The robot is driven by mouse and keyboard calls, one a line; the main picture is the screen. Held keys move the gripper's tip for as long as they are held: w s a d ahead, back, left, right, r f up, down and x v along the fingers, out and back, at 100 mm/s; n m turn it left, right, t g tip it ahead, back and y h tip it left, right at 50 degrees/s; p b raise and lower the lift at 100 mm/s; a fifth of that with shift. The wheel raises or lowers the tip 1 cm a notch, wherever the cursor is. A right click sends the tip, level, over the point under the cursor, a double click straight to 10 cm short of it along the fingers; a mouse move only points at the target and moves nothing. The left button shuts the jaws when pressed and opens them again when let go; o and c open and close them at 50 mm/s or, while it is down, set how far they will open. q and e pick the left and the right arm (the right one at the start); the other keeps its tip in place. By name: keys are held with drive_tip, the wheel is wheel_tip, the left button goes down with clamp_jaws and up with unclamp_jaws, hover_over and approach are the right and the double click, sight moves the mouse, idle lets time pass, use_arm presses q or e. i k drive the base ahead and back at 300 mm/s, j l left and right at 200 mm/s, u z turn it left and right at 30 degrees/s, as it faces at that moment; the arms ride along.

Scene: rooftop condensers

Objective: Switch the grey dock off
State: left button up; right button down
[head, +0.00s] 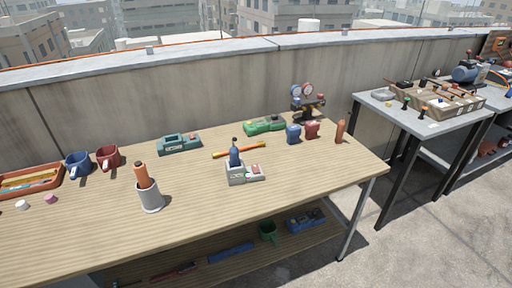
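The grey dock (236,179) stands on the wooden workbench (200,205), right of the bench's middle. A dark blue tool (235,158) stands upright in its left part. On its lower right part is a small reddish spot (254,170) that looks like a button or switch; its setting is too small to tell. Neither of my grippers is in view.
An orange-handled object stands in a grey cup (151,199) to the left. Behind the dock lie an orange-yellow hammer-like tool (239,150), a teal device (179,144) and a green device (264,126). Blue (293,134) and red (312,130) items stand right. The bench front is clear.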

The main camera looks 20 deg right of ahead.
sight(255, 169)
drive_tip(key=i+j+z, duration=0.2)
drive_tip(key=i+j, duration=0.2)
drive_tip(key=i, duration=0.2)
drive_tip(key=i+j+z, duration=0.2)
drive_tip(key=i+j, duration=0.35)
drive_tip(key=i, duration=0.05)
